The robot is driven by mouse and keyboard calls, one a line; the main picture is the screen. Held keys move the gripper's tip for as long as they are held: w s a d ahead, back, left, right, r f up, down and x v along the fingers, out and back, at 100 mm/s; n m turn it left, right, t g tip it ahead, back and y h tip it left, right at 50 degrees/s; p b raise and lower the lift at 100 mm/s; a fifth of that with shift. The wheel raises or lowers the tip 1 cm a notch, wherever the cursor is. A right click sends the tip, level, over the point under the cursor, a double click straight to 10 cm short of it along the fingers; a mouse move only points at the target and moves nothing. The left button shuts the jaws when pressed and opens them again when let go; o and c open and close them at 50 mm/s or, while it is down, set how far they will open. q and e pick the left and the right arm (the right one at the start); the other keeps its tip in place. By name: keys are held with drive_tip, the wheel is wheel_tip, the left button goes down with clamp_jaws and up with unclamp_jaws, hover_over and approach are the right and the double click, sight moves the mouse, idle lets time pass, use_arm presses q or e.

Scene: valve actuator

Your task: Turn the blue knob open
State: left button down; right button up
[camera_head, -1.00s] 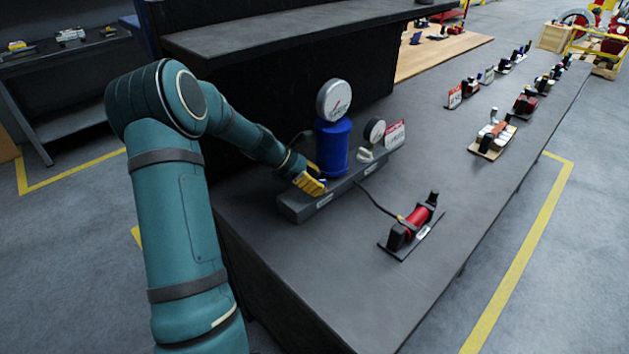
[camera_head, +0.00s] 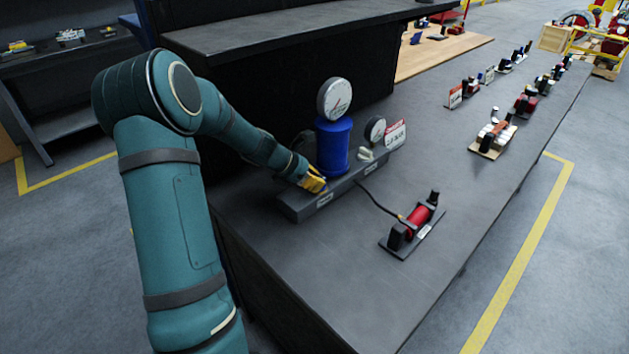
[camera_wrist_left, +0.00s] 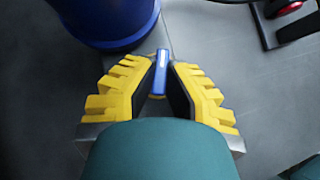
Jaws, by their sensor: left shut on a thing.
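The blue knob (camera_wrist_left: 160,73) shows in the left wrist view as a narrow blue bar, standing between the two yellow fingers of my left gripper (camera_wrist_left: 162,80). The fingers are closed in on either side of it, near its lower end. In the head view my left gripper (camera_head: 316,182) is at the left part of the grey base, in front of the blue cylinder (camera_head: 333,146), and hides the knob there. A round dial gauge (camera_head: 334,99) sits on top of the cylinder. My right gripper is in neither view.
The grey base (camera_head: 308,205) lies on the dark table (camera_head: 290,270). A smaller gauge (camera_head: 375,130) and a red-and-white sign (camera_head: 396,136) stand to the right. A red cylinder device (camera_head: 416,222) on a dark plate is in front, joined by a cable. The front left tabletop is clear.

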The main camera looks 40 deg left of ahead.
use_arm(q)
drive_tip(key=shift+d+f+n+t+y+b, duration=0.15)
drive_tip(key=shift+n+t+y+b, duration=0.1)
drive_tip(key=shift+n+y+b, duration=0.6)
drive_tip(key=shift+d+n+t+y+b, duration=0.1)
drive_tip(key=shift+n+t+y+b, duration=0.3)
drive_tip(key=shift+n, duration=0.65)
drive_tip(key=c, duration=1)
unclamp_jaws()
drive_tip(key=shift+y, duration=0.25)
drive_tip(key=v, duration=1.2)
drive_tip(key=shift+w+a, duration=0.1)
drive_tip(key=shift+a, duration=0.05)
